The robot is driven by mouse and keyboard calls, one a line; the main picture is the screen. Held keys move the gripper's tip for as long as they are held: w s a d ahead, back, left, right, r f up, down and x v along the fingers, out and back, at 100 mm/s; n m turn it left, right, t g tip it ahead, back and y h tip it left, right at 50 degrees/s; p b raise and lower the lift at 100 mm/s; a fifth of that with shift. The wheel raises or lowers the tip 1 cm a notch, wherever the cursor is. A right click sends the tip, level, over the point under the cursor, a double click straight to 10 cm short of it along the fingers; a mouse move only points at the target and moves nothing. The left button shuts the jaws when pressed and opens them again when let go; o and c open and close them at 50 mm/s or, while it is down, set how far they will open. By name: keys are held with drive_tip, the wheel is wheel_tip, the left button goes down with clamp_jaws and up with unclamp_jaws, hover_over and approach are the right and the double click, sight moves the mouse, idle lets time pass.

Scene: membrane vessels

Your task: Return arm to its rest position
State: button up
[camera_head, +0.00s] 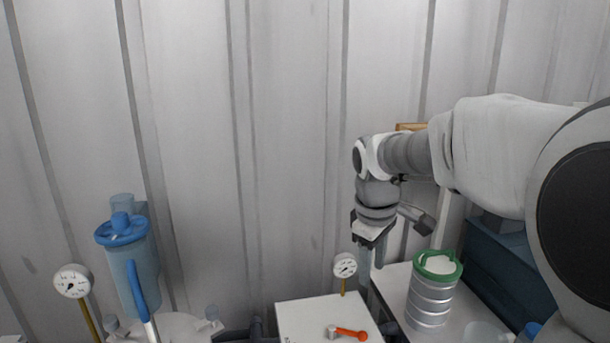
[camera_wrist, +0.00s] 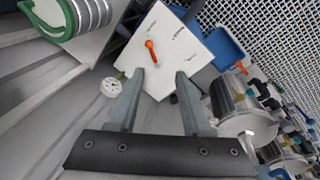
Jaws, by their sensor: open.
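My arm (camera_head: 500,140) reaches in from the right side of the head view, bent at the elbow, with its wrist pointing down. My gripper (camera_head: 371,265) hangs in front of the ribbed wall, just left of the green-rimmed metal canister (camera_head: 431,299). In the wrist view my gripper (camera_wrist: 160,76) has its two fingers apart with nothing between them. Behind the fingers lies a white box (camera_wrist: 166,50) with an orange-red lever (camera_wrist: 151,52).
The canister stands on a pale surface beside a dark blue box (camera_head: 500,262). The white box and a dial gauge (camera_head: 345,265) are left of my gripper. A blue-capped vessel (camera_head: 136,265) and another gauge (camera_head: 73,281) stand at far left. A perforated floor (camera_wrist: 270,30) shows.

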drive_tip(key=s+d+m+t+y, duration=0.1)
drive_tip(key=s+m+t, duration=0.2)
drive_tip(key=s+m, duration=0.6)
drive_tip(key=s+r, duration=0.1)
drive_tip(key=s, duration=1.1)
drive_tip(key=shift+s+d+t, duration=0.2)
drive_tip(key=shift+s+t, duration=0.1)
drive_tip(key=shift+s, duration=0.05)
drive_tip(key=shift+a, duration=0.15)
